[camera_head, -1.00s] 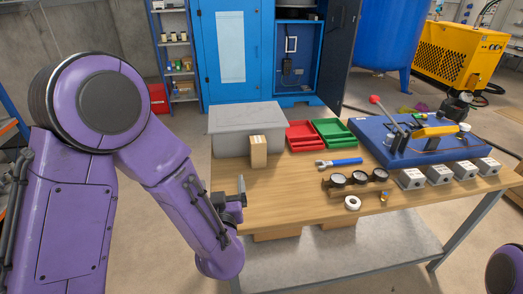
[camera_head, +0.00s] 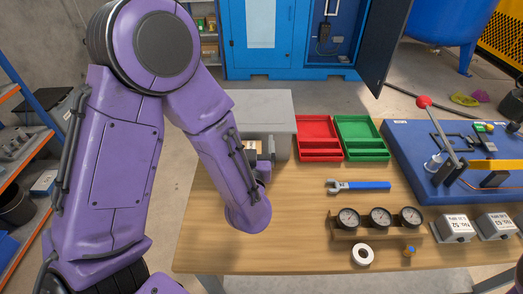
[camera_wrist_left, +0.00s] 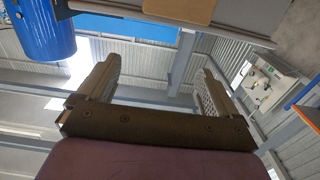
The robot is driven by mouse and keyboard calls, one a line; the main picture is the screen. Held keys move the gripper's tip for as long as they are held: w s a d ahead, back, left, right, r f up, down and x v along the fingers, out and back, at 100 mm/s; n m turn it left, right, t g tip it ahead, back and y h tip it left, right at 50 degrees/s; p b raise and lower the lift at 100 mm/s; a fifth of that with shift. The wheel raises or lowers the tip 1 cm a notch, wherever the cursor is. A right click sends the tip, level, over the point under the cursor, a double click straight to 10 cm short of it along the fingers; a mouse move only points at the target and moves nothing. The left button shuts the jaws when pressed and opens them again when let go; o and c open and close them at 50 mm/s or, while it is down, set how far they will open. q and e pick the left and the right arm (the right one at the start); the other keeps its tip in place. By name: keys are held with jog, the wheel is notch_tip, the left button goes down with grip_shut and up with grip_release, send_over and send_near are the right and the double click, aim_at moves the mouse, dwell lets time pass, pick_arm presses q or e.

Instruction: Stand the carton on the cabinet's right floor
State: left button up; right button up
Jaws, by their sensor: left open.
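The carton (camera_head: 252,146) is a small tan box in front of the grey bin at the left back of the table. My left forearm and gripper partly hide it. My left gripper (camera_head: 266,152) is open, close to the carton's right side; I cannot tell whether they touch. In the left wrist view the two fingers (camera_wrist_left: 160,85) stand wide apart with nothing between them. The blue cabinet (camera_head: 262,45) stands beyond the table, its right side open with a dark door swung out; its right floor is only partly visible. My right gripper is not in view.
The grey bin (camera_head: 268,106) stands behind the carton. Red (camera_head: 318,140) and green (camera_head: 360,138) trays are to its right. A blue-handled wrench (camera_head: 360,186), a gauge stand (camera_head: 378,226) and a blue rig (camera_head: 410,150) lie further right. The table's front left is bare.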

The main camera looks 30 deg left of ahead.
aim_at(251, 146)
pick_arm(q)
notch_tip(251, 146, down, 6)
jog(key=s, duration=0.2)
jog(key=x, duration=0.2)
jog(key=p+x, duration=0.1)
jog(key=x, duration=0.2)
jog(key=f+x, duration=0.1)
jog(key=x, duration=0.2)
jog(key=shift+w+d, duration=0.2)
jog(key=shift+w, duration=0.15)
jog(key=c, duration=1.3)
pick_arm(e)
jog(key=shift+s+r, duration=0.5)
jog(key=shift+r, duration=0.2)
